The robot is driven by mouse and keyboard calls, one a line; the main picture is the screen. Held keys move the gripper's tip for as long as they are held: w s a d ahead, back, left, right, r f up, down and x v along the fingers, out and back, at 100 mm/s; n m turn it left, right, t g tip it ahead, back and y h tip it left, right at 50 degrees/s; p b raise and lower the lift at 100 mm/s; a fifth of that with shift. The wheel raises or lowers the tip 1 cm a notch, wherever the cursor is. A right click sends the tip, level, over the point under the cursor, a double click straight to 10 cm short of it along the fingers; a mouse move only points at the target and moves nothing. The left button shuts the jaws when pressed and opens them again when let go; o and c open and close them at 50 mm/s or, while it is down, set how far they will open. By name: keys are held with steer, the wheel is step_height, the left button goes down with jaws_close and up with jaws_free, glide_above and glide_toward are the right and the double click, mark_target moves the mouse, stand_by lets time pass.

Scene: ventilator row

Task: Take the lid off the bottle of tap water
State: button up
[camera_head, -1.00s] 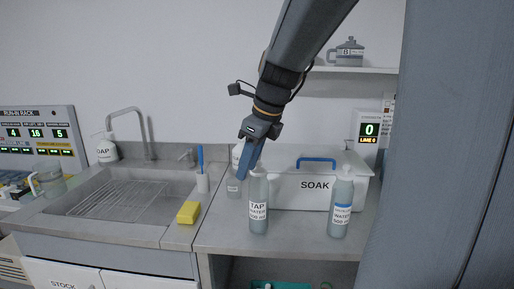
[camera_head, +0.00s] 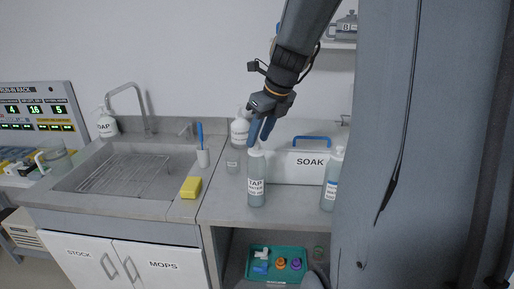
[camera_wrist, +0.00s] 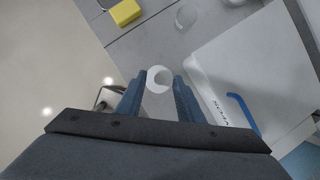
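The bottle of tap water (camera_head: 256,188), pale and labelled TAP WATER, stands upright on the grey counter near its front edge. Its white lid shows from above as a round shape (camera_wrist: 159,78) in the wrist view. My gripper (camera_head: 258,140) points down at the bottle's top in the head view and partly covers the lid. In the wrist view my gripper (camera_wrist: 160,82) has its two blue fingers apart, one on each side of the lid. I cannot tell whether the fingers touch it.
Another water bottle (camera_head: 331,182) is farther right. A clear cup (camera_head: 232,162) and white bottle (camera_head: 240,130) stand behind. A yellow sponge (camera_head: 191,187) lies by the sink (camera_head: 125,175).

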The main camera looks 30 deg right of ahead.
steer(key=shift+w+f, duration=0.25)
steer(key=shift+f, duration=0.45)
steer(key=shift+c, duration=0.6)
jaws_close()
